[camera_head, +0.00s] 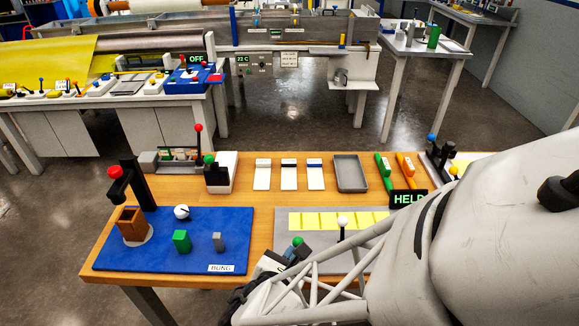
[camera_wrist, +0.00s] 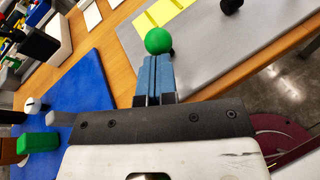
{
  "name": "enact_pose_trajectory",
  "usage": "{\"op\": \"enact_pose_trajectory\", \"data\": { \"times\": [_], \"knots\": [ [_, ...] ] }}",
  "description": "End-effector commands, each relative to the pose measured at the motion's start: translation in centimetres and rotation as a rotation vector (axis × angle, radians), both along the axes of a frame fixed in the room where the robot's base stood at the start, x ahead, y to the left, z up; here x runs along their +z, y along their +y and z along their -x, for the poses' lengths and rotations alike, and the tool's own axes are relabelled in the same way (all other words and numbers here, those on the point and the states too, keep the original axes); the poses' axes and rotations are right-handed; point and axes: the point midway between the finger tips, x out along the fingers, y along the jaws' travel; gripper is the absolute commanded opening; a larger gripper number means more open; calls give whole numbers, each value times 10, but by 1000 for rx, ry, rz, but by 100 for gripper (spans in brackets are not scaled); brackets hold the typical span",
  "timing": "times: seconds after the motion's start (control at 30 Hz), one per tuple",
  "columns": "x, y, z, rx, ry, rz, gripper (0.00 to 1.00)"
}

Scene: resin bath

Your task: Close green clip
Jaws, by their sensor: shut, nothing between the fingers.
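A green ball knob (camera_head: 297,241) shows at the left front of a grey board (camera_head: 286,224); it appears to be the green clip's handle. In the wrist view the green knob (camera_wrist: 158,41) is right at the tips of my gripper (camera_wrist: 156,62). My gripper's blue fingers are together with nothing between them. Whether they touch the knob, I cannot tell. The fingers and wrist hide the rest of the clip, so its position is unclear. In the head view my gripper (camera_head: 299,251) is just below the knob. A second clip with a white knob (camera_head: 342,221) stands on the board to the right.
Yellow strips (camera_head: 330,220) lie on the grey board. A blue mat (camera_head: 210,225) with a green block (camera_head: 182,241) and a grey block is to the left. My arm covers the right front.

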Motion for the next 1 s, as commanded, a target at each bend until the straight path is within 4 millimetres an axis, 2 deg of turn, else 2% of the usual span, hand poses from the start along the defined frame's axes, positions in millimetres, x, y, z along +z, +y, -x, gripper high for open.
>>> {"op": "enact_pose_trajectory", "data": {
  "times": [0.4,1.0],
  "knots": [
    [17,0,-18,-2,277,-5,0],
    [29,0,-46,-4,658,-4,0]
  ]
}}
